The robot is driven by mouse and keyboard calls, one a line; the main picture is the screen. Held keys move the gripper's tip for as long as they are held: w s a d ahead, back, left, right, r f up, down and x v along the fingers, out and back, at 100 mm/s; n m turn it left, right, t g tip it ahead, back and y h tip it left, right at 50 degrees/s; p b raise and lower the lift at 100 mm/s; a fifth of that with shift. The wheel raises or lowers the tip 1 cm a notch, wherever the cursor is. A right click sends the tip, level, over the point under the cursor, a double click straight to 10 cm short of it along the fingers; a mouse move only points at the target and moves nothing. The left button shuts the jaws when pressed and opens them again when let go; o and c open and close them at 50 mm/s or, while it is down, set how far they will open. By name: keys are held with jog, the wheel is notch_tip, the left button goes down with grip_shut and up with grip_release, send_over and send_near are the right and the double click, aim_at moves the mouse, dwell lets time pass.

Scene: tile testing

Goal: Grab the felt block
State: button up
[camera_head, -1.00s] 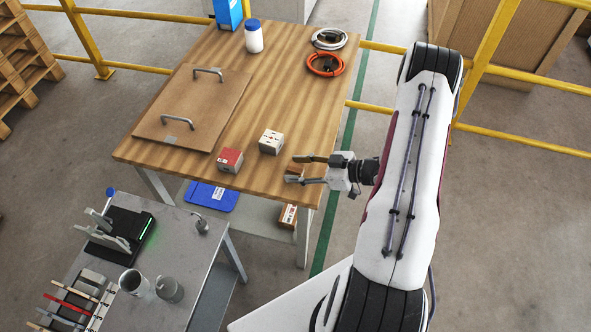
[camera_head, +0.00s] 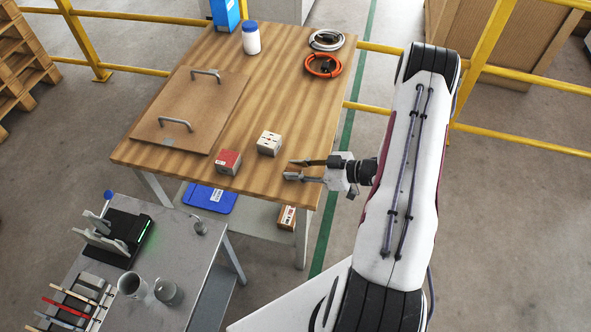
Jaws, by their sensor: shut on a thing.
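My gripper (camera_head: 291,170) reaches in from the right over the right front part of the wooden table, its fingers pointing left. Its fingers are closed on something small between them. That thing is largely hidden and blends with the brown tabletop, so I cannot tell its material. Two small blocks stand on the table to the left of my fingertips, apart from them: a pale block with dark marks (camera_head: 269,143) and a block with a red top (camera_head: 229,161). I cannot tell from its look whether either is felt.
The wooden table (camera_head: 262,90) holds a brown board with two handles (camera_head: 190,105), a white jar with a blue lid (camera_head: 251,40), and grey (camera_head: 327,39) and orange (camera_head: 322,65) cable coils. A grey bench (camera_head: 190,262) with cups and tools stands at the lower left.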

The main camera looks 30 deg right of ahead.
aim_at(296, 169)
jog(key=shift+r, duration=4.9)
